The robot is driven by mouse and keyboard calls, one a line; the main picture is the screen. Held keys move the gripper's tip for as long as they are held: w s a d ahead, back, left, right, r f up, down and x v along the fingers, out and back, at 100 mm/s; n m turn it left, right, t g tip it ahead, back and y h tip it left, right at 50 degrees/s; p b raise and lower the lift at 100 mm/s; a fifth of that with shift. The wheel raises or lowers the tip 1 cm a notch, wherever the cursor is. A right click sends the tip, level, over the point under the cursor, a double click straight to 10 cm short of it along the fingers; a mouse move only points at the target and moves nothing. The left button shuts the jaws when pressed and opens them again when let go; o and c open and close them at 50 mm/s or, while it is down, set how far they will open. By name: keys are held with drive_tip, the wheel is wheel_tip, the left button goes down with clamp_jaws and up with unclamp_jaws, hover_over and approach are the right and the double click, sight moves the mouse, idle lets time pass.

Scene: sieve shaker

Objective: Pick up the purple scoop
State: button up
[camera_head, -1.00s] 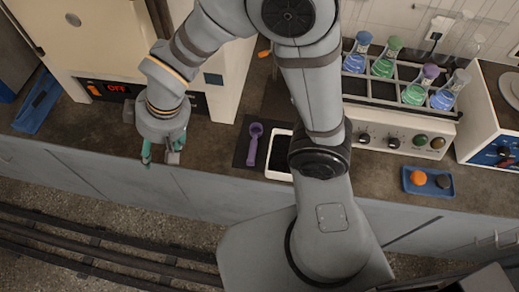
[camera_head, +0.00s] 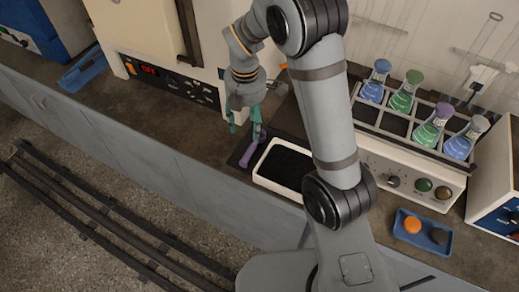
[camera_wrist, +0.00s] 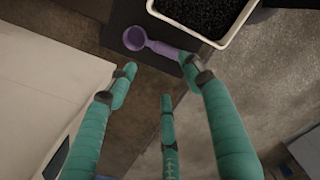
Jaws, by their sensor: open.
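The purple scoop (camera_head: 248,157) lies on a dark mat (camera_head: 240,150) on the brown counter, just left of a white tray. My gripper (camera_head: 244,124) hangs near the scoop's bowl end in the head view. Its teal fingers are spread open and empty (camera_wrist: 157,85). In the wrist view the scoop lies past the fingertips, with one fingertip close to the handle's end; I cannot tell whether they touch.
The white tray (camera_head: 258,176) of black granules sits close beside the scoop. A shaker holds several flasks (camera_head: 402,97) at the right. A blue dish (camera_head: 423,232) holds an orange ball. A cream machine (camera_head: 150,30) stands behind left. Counter left of the mat is clear.

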drive_tip(key=n, duration=0.5)
hover_over(249, 149)
drive_tip(key=f, duration=0.5)
drive_tip(key=shift+w+a+f, duration=0.15)
drive_tip(key=shift+w+a, duration=0.05)
drive_tip(key=shift+w, duration=0.1)
drive_tip(key=shift+s+d+f, duration=0.1)
drive_tip(key=shift+f, duration=1.25)
drive_tip(key=shift+s+f, duration=0.1)
drive_tip(key=shift+f, duration=1.25)
drive_tip(key=shift+c, duration=0.2)
drive_tip(key=c, duration=1.1)
clamp_jaws()
drive_tip(key=shift+r, duration=0.1)
